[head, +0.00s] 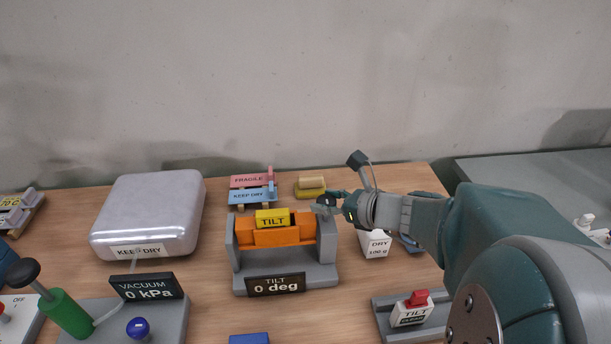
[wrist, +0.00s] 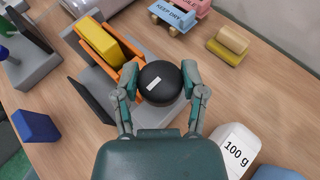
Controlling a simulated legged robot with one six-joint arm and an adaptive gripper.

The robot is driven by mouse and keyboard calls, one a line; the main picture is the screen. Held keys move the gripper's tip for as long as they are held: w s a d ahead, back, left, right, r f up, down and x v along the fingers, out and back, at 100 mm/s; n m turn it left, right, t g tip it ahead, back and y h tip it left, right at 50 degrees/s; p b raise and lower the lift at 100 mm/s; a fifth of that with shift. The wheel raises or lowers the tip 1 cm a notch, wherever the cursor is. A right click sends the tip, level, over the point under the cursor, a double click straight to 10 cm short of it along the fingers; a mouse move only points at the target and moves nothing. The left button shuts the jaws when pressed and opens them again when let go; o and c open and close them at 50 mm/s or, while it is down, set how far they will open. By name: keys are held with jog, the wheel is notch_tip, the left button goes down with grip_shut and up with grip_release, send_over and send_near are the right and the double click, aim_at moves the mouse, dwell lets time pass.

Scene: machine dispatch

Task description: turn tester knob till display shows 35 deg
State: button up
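The tilt tester (head: 287,279) is a grey stand with an orange cradle (head: 291,236) holding a yellow block labelled TILT (head: 272,218). Its display (head: 276,286) reads 0 deg. The cradle looks level in the head view. The round black tester knob (wrist: 160,84) has a white mark, tilted in the wrist view. My gripper (wrist: 160,80) has one finger on each side of the knob, and both pads appear to touch it. In the head view, my gripper (head: 327,203) is at the tester's right side and largely hides the knob.
A white 100 g block (head: 376,244) stands close to the right of the tester. A blue block (head: 249,339) lies in front. A vacuum station (head: 128,318) and silver case (head: 150,214) are at left. Labelled carts (head: 252,189) stand behind.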

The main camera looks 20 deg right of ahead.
jog(key=shift+n, duration=0.4)
jog(key=n+g+y, duration=0.2)
jog(key=n+y, duration=0.1)
jog(key=shift+w+g, duration=0.1)
jog(key=shift+g, duration=0.3)
jog(key=n+g+y, duration=0.2)
jog(key=n+g, duration=0.2)
jog(key=shift+y, duration=0.3)
jog(key=n+g+y, duration=0.1)
jog(key=n+g, duration=0.4)
jog(key=shift+g, duration=0.4)
jog(key=shift+n+g+h, duration=0.7)
jog(key=shift+n+g, duration=1.3)
jog(key=shift+g, duration=0.2)
jog(key=o, duration=1.1)
jog(key=shift+o, duration=0.2)
